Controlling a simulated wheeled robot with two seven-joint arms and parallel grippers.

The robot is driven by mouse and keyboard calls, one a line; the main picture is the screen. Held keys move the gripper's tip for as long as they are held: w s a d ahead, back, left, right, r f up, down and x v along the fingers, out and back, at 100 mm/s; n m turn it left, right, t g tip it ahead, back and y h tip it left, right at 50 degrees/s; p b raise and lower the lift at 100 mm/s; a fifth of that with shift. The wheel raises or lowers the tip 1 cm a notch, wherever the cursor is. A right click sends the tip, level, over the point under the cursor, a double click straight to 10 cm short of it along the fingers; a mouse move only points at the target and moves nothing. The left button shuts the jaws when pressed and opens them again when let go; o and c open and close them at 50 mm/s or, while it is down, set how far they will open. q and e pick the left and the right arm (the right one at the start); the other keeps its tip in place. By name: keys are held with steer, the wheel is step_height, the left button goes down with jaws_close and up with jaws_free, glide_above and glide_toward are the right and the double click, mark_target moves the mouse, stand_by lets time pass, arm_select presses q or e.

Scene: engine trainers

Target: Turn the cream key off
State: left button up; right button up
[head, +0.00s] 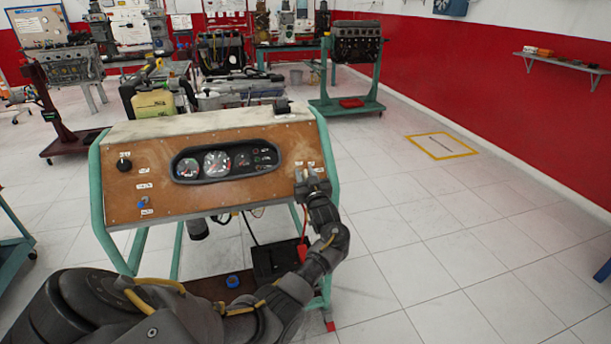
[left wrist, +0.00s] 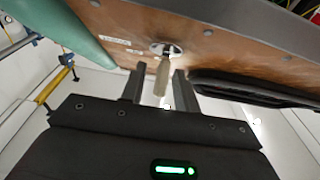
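The cream key (left wrist: 162,76) sticks out of a round metal lock (left wrist: 167,49) on the brown instrument panel (head: 240,196), shown in the left wrist view. My left gripper (head: 309,177) is at the right end of the panel in the head view. In the left wrist view the two fingers of my left gripper (left wrist: 158,86) stand apart, one on each side of the key, with a gap visible on both sides. The key is mostly hidden behind the gripper in the head view. My right gripper is not in view.
The panel carries a gauge cluster (head: 228,161), a black knob (head: 124,162) and a blue switch (head: 142,204). Its green frame (head: 98,200) stands on the tiled floor. A red clip (head: 302,252) hangs below my left gripper. Floor to the right is clear.

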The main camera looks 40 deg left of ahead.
arm_select(q)
steer(key=v, duration=1)
steer(key=shift+s+d+b, duration=0.2)
steer(key=shift+d+b, duration=0.15)
steer(key=shift+b, duration=0.05)
